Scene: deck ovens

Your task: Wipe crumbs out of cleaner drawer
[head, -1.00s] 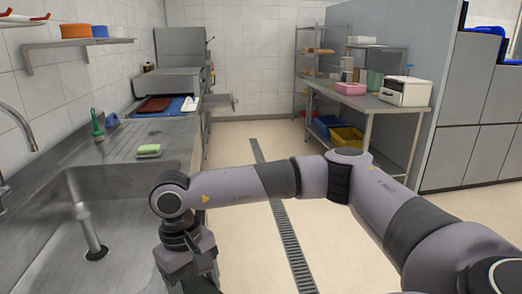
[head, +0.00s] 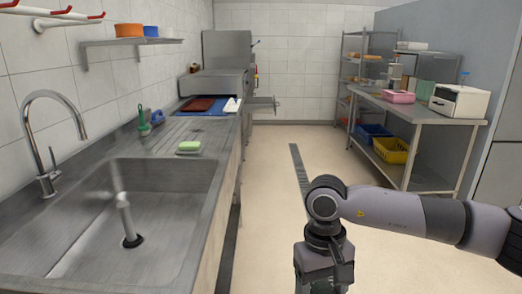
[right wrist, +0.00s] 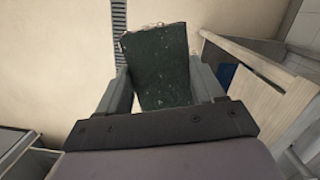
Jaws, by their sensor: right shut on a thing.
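My right gripper (right wrist: 160,68) is shut on a dark green pad (right wrist: 160,60) with pale specks on its face and crumb-like bits along its far edge. In the head view my right wrist (head: 325,262) hangs down over the floor, right of the sink counter; its fingertips and the pad are out of that view. A white box (head: 458,103) with a dark knob on its front stands on the right-hand table; I cannot tell whether it is the cleaner. No open drawer can be made out. My left gripper is not in view.
A steel sink (head: 150,215) and counter fill the left, with a green and pale sponge (head: 189,147) on the drainboard. The steel table (head: 425,112) at right has a yellow crate (head: 393,150) below. Open floor (head: 262,200) runs between, with a drain grate.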

